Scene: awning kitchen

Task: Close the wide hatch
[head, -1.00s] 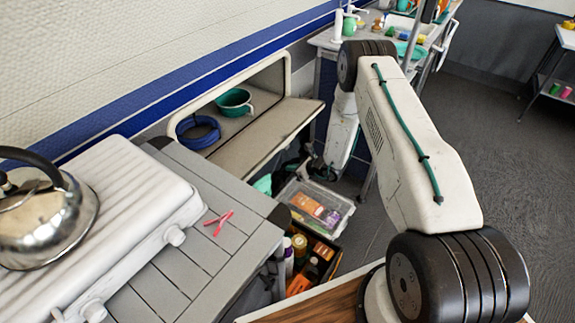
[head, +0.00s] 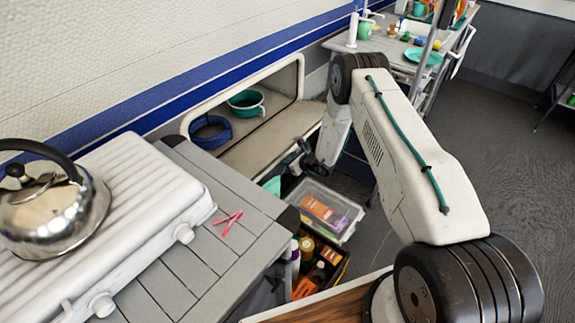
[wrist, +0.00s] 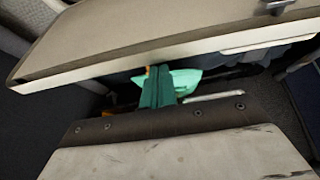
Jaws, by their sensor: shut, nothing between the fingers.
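The wide hatch is a long opening in the wall, and its flap (head: 272,138) is folded down and sticks out from the lower edge, so it stands open. A green pot (head: 246,103) and a coiled blue hose (head: 210,132) are inside. My gripper (head: 308,160) is by the flap's outer edge, partly hidden by my arm. In the wrist view, the flap (wrist: 150,32) crosses the top, and my gripper's green fingers (wrist: 158,84) are together, empty, just below its edge. I cannot tell whether they touch it.
A grey slatted counter (head: 165,285) with a kettle (head: 50,205) and red clip (head: 227,222) is at the left. A clear bin (head: 325,210) and a crate of bottles (head: 320,265) stand below the flap. A table with dishes (head: 395,45) is behind my arm.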

